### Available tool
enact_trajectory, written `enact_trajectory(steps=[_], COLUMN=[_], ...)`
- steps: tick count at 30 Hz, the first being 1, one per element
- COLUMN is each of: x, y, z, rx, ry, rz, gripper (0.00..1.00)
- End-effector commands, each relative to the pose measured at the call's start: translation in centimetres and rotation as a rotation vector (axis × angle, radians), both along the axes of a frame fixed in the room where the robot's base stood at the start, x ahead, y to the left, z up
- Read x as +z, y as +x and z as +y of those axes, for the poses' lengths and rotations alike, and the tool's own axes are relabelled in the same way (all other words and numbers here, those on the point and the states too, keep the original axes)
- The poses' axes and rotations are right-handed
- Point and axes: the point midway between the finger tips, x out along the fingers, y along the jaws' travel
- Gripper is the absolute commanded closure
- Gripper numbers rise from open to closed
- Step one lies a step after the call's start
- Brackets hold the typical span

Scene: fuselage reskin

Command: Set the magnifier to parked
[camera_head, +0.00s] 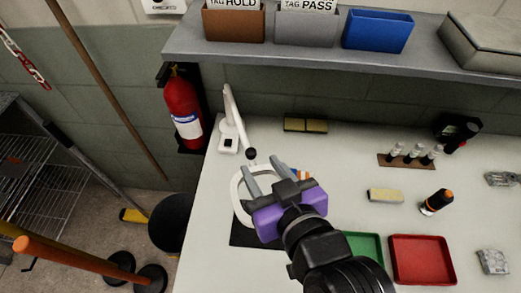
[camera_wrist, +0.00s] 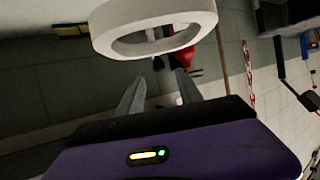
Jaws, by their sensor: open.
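The magnifier's white arm (camera_head: 232,115) rises from a small base on the left end of the bench. Its white ring head (camera_head: 240,205) hangs over a dark mat, partly hidden behind my gripper. The ring (camera_wrist: 150,12) shows large and close at the top of the wrist view. A black knob (camera_head: 252,154) shows just beyond the ring. My gripper (camera_head: 264,163), with a purple body and grey fingers, is over the ring's right side in the head view. Its fingers (camera_wrist: 157,90) are apart with nothing between them. I cannot tell whether they touch the ring.
A dark mat (camera_head: 243,236) lies below the ring. A red tray (camera_head: 421,259) and a green tray (camera_head: 366,246) are at the right front. A vial rack (camera_head: 407,160) stands farther back. A fire extinguisher (camera_head: 182,105) hangs left of the bench. A shelf (camera_head: 330,55) overhangs the back.

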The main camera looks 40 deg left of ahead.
Motion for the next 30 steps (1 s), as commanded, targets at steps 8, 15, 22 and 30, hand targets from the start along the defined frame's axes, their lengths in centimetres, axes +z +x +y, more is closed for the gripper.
enact_trajectory(steps=[8, 15, 22, 30], x=[-1.3, -2.5, -2.8, -2.8], y=[1.8, 3.2, 3.6, 3.6], z=[3.1, 5.4, 5.9, 5.9], rx=[0.001, 0.0, -0.002, -0.002], ry=[-0.001, 0.0, 0.001, 0.001], rz=[-0.002, -0.002, -0.004, -0.004], gripper=[0.57, 0.57, 0.57, 0.79])
